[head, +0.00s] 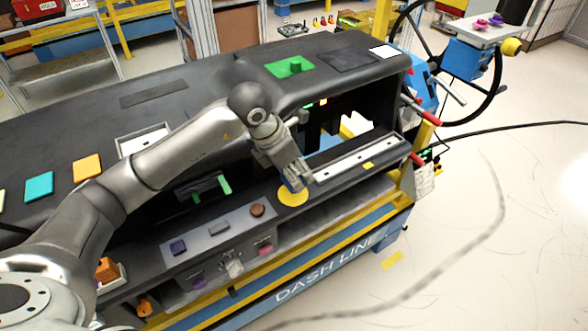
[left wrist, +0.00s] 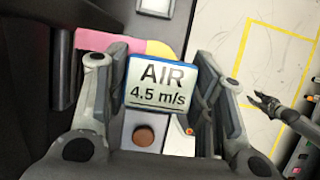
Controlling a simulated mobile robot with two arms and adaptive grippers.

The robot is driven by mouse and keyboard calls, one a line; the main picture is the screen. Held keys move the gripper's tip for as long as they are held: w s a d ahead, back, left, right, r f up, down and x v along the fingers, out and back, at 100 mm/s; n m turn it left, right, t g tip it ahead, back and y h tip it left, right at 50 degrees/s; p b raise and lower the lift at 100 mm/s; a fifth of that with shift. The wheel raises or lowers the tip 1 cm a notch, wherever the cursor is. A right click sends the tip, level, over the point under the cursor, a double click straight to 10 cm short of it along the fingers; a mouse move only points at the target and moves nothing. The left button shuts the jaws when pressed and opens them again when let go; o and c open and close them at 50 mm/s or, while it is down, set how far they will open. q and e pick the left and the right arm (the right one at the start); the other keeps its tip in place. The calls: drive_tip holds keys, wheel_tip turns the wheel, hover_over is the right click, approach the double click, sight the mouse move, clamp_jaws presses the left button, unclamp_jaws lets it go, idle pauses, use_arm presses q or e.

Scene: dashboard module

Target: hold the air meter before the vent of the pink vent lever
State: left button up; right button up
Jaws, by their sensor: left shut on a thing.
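My left gripper (head: 293,184) is shut on the air meter (left wrist: 160,85). The meter has a blue edge and a white face reading "AIR 4.5 m/s" in the left wrist view. In the head view the gripper mostly hides it, just above a yellow disc (head: 292,197) on the dash front. A pink lever (head: 265,249) sits on the lower panel, left of and below the meter. In the left wrist view a pink bar (left wrist: 105,41) beside a yellow part (left wrist: 158,48) lies beyond the meter. My right gripper (left wrist: 266,103) shows small in the left wrist view.
A purple lever (head: 198,283) and a white knob (head: 234,268) share the lower panel with the pink lever. A brown round button (head: 257,210) is left of the yellow disc. A steering wheel (head: 490,90) stands at the right. Floor in front is clear.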

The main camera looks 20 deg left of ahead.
use_arm(q)
drive_tip(key=s+d+r+p, duration=0.1)
drive_tip(key=s+d+r, duration=0.2)
drive_tip(key=s+d, duration=0.2)
drive_tip(key=shift+d+p, duration=0.35)
drive_tip(key=shift+d, duration=0.35)
drive_tip(key=s+a+f+m+g+y+b, duration=0.1)
drive_tip(key=s+a+f+m+g+b, duration=0.2)
drive_tip(key=m, duration=1.1)
drive_tip(key=s+a+f+m+g+y+b, duration=0.1)
drive_tip(key=s+a+f+m+g+b, duration=0.2)
drive_tip(key=s+m, duration=0.5)
drive_tip(key=a+m+g, duration=0.1)
drive_tip(key=m, duration=0.5)
drive_tip(key=shift+s+a+f+g+y, duration=0.15)
drive_tip(key=shift+a+g+y, duration=0.05)
drive_tip(key=shift+g+y, duration=0.2)
